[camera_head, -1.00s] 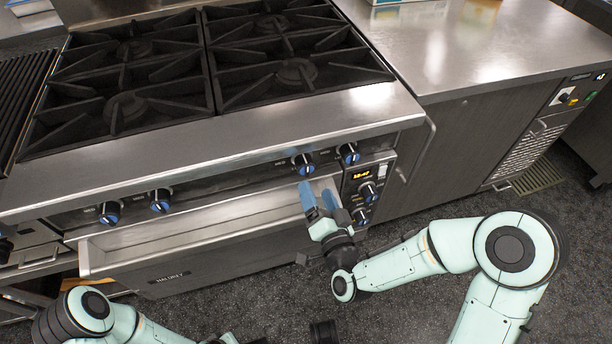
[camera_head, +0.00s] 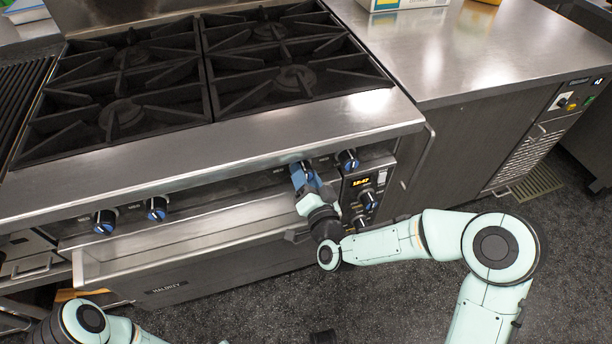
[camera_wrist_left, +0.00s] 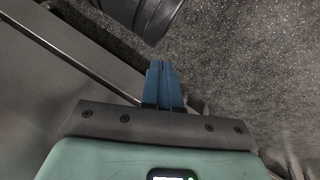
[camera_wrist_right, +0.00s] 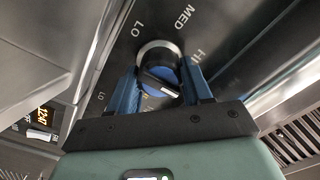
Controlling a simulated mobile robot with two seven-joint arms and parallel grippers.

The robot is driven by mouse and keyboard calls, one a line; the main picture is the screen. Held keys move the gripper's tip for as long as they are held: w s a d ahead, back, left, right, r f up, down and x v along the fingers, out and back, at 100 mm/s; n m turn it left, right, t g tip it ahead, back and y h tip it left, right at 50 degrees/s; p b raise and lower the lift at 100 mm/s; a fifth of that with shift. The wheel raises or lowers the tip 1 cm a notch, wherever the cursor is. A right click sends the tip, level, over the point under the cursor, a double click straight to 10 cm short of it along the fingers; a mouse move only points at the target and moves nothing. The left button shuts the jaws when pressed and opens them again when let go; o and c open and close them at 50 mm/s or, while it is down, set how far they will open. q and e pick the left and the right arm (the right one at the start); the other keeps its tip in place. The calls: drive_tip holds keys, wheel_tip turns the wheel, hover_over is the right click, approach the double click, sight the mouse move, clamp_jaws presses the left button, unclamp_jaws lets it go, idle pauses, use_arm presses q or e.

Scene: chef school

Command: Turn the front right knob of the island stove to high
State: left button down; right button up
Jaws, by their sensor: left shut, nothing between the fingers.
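The stove (camera_head: 220,142) has a row of black-and-blue knobs along its front. My right gripper (camera_head: 303,177) is at the third knob from the left. In the right wrist view this knob (camera_wrist_right: 160,75) sits between the two blue fingers (camera_wrist_right: 163,90), which are apart on either side of it. I cannot tell whether they touch it. LO, MED and HI are printed around the knob; its exact setting is unclear. Another knob (camera_head: 348,160) is just to the right. My left gripper (camera_wrist_left: 165,85) is shut and empty, low near the floor.
A steel ledge or open drawer (camera_head: 180,247) juts out below the knobs. A panel with a lit display (camera_head: 360,182) and more knobs is close to the right of my gripper. A steel counter (camera_head: 450,60) adjoins the stove on the right.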

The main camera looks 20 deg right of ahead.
drive_tip(key=shift+c, duration=0.4)
use_arm(q)
drive_tip(key=shift+w+f, duration=0.1)
use_arm(e)
drive_tip(key=shift+n+b, duration=0.5)
drive_tip(key=shift+n, duration=0.8)
drive_tip(key=n+b, duration=0.1)
drive_tip(key=n, duration=0.1)
drive_tip(key=shift+r+n+b, duration=0.1)
drive_tip(key=shift+n+b, duration=0.25)
drive_tip(key=shift+n, duration=0.05)
use_arm(q)
drive_tip(key=s+a+f+g, duration=0.1)
drive_tip(key=s+f, duration=0.3)
drive_tip(key=f, duration=0.1)
drive_tip(key=shift+a+f+g+b, duration=0.2)
drive_tip(key=shift+a+g+b, duration=0.1)
drive_tip(key=shift+b, duration=0.15)
use_arm(e)
drive_tip(key=shift+r+n, duration=0.1)
drive_tip(key=shift+n, duration=1.1)
use_arm(q)
drive_tip(key=shift+s, duration=0.1)
use_arm(e)
drive_tip(key=shift+w, duration=0.1)
